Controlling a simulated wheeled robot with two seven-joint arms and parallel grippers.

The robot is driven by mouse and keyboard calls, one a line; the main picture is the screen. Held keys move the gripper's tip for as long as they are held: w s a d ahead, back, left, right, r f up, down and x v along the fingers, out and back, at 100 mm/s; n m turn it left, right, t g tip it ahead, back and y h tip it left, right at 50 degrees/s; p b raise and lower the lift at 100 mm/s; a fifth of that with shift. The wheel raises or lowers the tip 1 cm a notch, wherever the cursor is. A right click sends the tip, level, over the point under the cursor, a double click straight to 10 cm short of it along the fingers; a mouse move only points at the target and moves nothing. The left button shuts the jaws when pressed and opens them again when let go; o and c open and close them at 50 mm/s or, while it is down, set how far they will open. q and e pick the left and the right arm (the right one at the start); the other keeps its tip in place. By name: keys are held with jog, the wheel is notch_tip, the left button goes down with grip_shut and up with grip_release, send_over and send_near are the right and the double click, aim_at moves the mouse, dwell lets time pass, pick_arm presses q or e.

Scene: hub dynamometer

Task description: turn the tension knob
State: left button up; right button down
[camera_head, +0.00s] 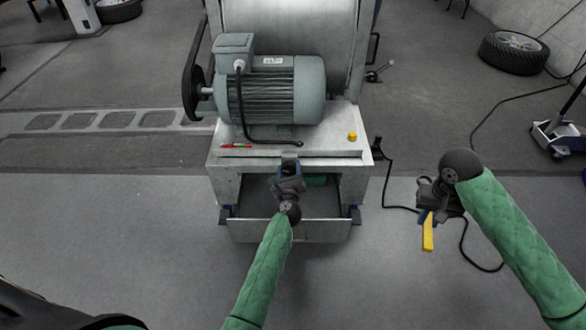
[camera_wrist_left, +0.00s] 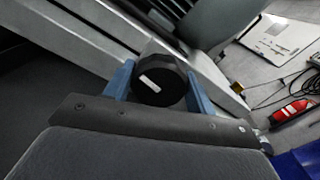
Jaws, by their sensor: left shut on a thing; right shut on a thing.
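The tension knob (camera_wrist_left: 158,76) is a dark, faceted knob with a white mark on its black face. In the left wrist view it sits between the two blue fingers of my left gripper (camera_wrist_left: 160,92), which is shut on it. In the head view my left gripper (camera_head: 290,171) is at the front edge of the dynamometer bench (camera_head: 325,150), and the knob is largely hidden there. My right gripper (camera_head: 428,212) is away to the right of the bench, shut on a yellow bar-like object (camera_head: 428,234) that hangs downward over the floor.
A grey motor (camera_head: 275,92) with a black cable stands on the bench, before a large drum (camera_head: 290,25). An open tray (camera_head: 325,229) lies below. Cables cross the floor at right.

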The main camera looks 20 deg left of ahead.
pick_arm(q)
jog(key=m+p, duration=0.2)
jog(key=m, duration=0.2)
jog(key=shift+r, duration=0.15)
pick_arm(e)
notch_tip(320, 180, up, 3)
jog(key=shift+r, duration=0.1)
pick_arm(q)
jog(key=m+p, duration=0.2)
jog(key=m, duration=0.2)
jog(key=shift+d+p, duration=0.1)
jog(key=shift+p, duration=0.2)
pick_arm(e)
notch_tip(320, 180, up, 2)
pick_arm(q)
jog(key=m+p, duration=0.2)
jog(key=m, duration=0.2)
jog(key=shift+d, duration=0.1)
pick_arm(e)
notch_tip(320, 180, up, 2)
jog(key=shift+r, duration=0.15)
pick_arm(q)
jog(key=shift+f+m+p, duration=0.2)
jog(key=shift+m+p, duration=0.7)
jog(key=shift+m, duration=0.6)
pick_arm(e)
jog(key=shift+r, duration=0.7)
pick_arm(q)
jog(key=shift+d, duration=0.1)
jog(key=o, duration=1)
